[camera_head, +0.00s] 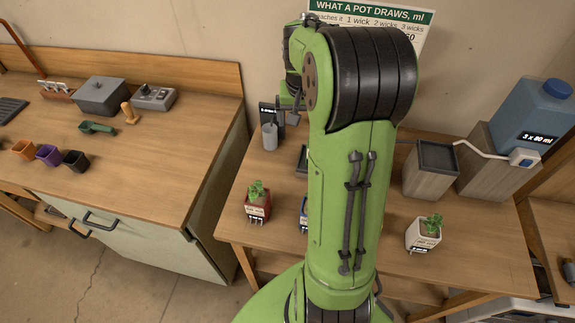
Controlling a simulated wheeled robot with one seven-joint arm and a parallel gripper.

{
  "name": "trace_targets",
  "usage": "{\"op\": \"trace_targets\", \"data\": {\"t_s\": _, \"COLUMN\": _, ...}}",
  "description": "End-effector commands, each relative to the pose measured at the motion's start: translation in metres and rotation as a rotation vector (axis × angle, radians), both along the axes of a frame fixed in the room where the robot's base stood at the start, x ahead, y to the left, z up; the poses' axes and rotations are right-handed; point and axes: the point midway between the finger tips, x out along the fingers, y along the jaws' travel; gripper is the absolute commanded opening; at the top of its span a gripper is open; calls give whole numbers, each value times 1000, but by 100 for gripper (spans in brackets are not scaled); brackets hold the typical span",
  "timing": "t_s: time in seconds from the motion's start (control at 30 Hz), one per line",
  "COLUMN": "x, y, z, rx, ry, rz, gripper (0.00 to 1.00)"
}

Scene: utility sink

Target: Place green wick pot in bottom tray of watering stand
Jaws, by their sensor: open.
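No green wick pot shows; my green arm covers the middle of the table. A red pot with a plant (257,210) stands left of my arm, and a white pot with a plant (423,239) stands to its right. A sliver of a blue pot (304,226) shows at the arm's left edge. The watering stand has a wooden block with a dark tray on top (437,158) and a taller block (486,170) carrying a blue water tank (538,115). A low dark tray (302,158) is partly hidden by my arm. My gripper (291,112) is open, partly hidden behind the arm, above the table's back.
A grey cup (270,137) and a small dark display (268,112) stand near the gripper. The left bench holds orange (24,149), purple (48,154) and black (75,160) empty pots, a grey box (101,96) and a green scoop (96,128). A gap separates bench and table.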

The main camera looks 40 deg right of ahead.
Motion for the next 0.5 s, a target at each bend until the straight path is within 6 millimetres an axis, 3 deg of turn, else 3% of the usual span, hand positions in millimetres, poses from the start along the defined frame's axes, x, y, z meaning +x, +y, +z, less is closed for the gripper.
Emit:
{"op": "trace_targets", "data": {"t_s": 0.03, "x": -6, "y": 33, "z": 25, "rx": -28, "ry": -24, "rz": 79, "gripper": 94}}
{"op": "trace_targets", "data": {"t_s": 0.1, "x": -23, "y": 76, "z": 49, "rx": -57, "ry": -52, "rz": 185, "gripper": 94}}
{"op": "trace_targets", "data": {"t_s": 0.2, "x": -59, "y": 134, "z": 75, "rx": -86, "ry": -107, "rz": 343, "gripper": 94}}
{"op": "trace_targets", "data": {"t_s": 0.3, "x": -105, "y": 182, "z": 85, "rx": -98, "ry": -174, "rz": 501, "gripper": 94}}
{"op": "trace_targets", "data": {"t_s": 0.4, "x": -144, "y": 210, "z": 82, "rx": -92, "ry": -230, "rz": 628, "gripper": 94}}
{"op": "trace_targets", "data": {"t_s": 0.5, "x": -167, "y": 224, "z": 75, "rx": -82, "ry": -264, "rz": 703, "gripper": 94}}
